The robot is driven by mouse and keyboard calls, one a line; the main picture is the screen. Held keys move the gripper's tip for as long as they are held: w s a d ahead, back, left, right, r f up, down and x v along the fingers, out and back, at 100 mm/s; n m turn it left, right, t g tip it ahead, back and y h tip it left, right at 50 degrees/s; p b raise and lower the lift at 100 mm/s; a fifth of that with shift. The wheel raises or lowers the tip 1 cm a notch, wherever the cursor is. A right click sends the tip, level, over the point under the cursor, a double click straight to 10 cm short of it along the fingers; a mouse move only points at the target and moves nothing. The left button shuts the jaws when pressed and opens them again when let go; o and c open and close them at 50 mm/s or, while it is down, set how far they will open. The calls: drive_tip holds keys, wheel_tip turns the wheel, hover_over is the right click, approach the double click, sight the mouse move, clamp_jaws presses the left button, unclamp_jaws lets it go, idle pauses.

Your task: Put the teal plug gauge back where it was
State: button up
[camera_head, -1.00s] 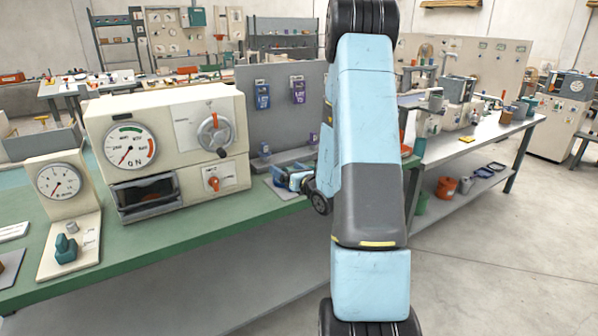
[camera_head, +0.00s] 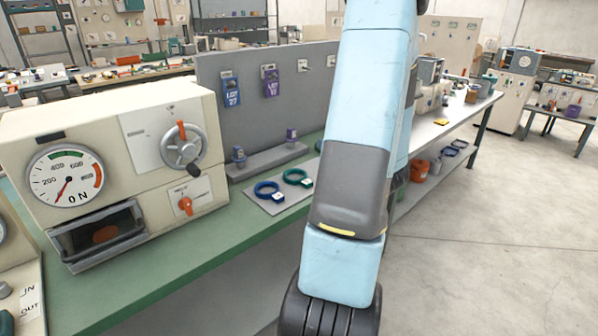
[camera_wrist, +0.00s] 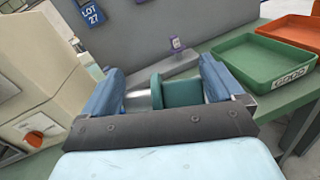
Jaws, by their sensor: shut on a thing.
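The teal plug gauge (camera_wrist: 183,90) shows in the wrist view, with a teal body and a bright metal end pointing left. My gripper (camera_wrist: 162,80) is shut on it, with one blue finger at each side. The plug is held up in front of the grey panel. In the head view my arm hides the gripper and the held plug. A grey mat (camera_head: 261,201) on the green bench holds a blue ring (camera_head: 268,191) and a teal ring (camera_head: 298,178).
The cream machine with a dial (camera_head: 66,181) stands left on the bench. A grey panel (camera_head: 245,110) with hanging lot tags and a low ledge (camera_head: 267,163) stands behind the mat. A green GOOD tray (camera_wrist: 258,65) and an orange tray (camera_wrist: 297,33) lie at the right.

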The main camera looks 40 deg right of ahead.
drive_tip(key=w+f, duration=0.3)
drive_tip(key=w, duration=0.1)
drive_tip(key=w+d+f, duration=0.1)
drive_tip(key=w+f, duration=0.1)
drive_tip(key=w, duration=0.2)
drive_tip(key=w+f, duration=0.3)
drive_tip(key=w, duration=0.1)
drive_tip(key=shift+w+d+f, duration=0.3)
drive_tip(key=shift+w+f, duration=0.05)
drive_tip(key=shift+w, duration=0.05)
drive_tip(key=shift+w+f, duration=0.4)
drive_tip(key=shift+f, duration=0.1)
drive_tip(key=shift+d+f, duration=0.1)
drive_tip(key=shift+f, duration=1.35)
drive_tip(key=o, duration=0.8)
drive_tip(key=shift+f, duration=0.1)
